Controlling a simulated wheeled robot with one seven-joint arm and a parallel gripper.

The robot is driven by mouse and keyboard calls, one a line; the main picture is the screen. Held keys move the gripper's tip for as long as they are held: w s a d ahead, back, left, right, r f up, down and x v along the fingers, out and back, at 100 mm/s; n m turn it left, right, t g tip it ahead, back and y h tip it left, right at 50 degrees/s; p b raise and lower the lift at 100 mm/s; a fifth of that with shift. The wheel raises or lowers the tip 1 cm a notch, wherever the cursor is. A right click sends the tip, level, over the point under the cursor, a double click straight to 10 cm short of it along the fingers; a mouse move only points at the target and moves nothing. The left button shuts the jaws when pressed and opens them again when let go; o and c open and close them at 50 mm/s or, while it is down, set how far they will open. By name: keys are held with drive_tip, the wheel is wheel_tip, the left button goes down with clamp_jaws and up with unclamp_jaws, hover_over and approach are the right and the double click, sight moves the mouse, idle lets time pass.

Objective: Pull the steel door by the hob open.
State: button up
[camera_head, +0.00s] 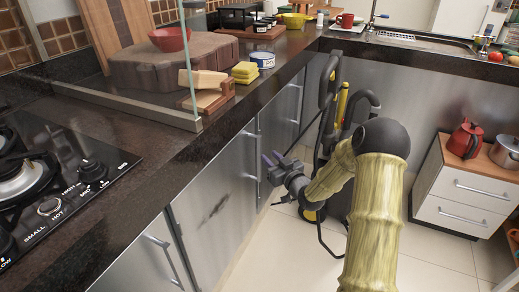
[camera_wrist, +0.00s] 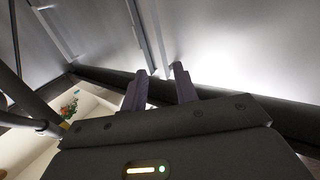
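Steel doors line the front under the dark counter. One door (camera_head: 135,272) is directly below the hob (camera_head: 55,185), with a bar handle (camera_head: 165,258).
A glass panel (camera_head: 150,60) stands on the counter beside the hob. A black and yellow upright appliance (camera_head: 335,110) with hoses stands close behind my arm. A white drawer unit (camera_head: 465,190) is at the right. Tiled floor (camera_head: 265,250) in front of the doors is clear.

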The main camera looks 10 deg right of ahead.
sight(260, 147)
drive_tip(key=b+x, duration=0.1)
drive_tip(key=x, duration=0.7)
drive_tip(key=shift+w+f+b, duration=0.1)
drive_tip(key=shift+w+b, duration=0.05)
drive_tip(key=shift+b, duration=0.15)
clamp_jaws()
